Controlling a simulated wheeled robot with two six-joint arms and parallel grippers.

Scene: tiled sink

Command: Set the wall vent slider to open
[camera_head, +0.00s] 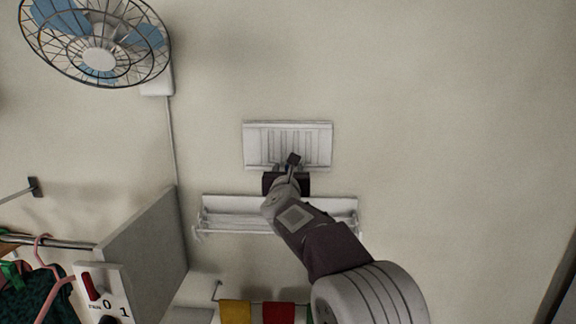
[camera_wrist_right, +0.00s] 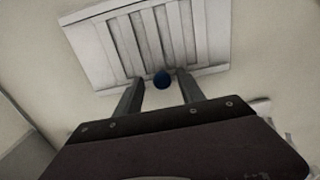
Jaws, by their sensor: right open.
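The white slatted wall vent (camera_head: 288,130) is fixed to the wall in the middle of the head view. It fills the upper part of the right wrist view (camera_wrist_right: 80,38). My right gripper (camera_head: 290,166) is at the vent's lower edge. In the head view the gripper hides the knob. My left gripper is not in view.
A white wall shelf (camera_head: 225,213) is just below the vent, partly behind my right arm. A caged fan (camera_head: 98,60) is at upper left. A grey panel (camera_head: 150,250), a 0/1 switch plate (camera_head: 105,290) and hangers are at lower left. The wall to the right is clear.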

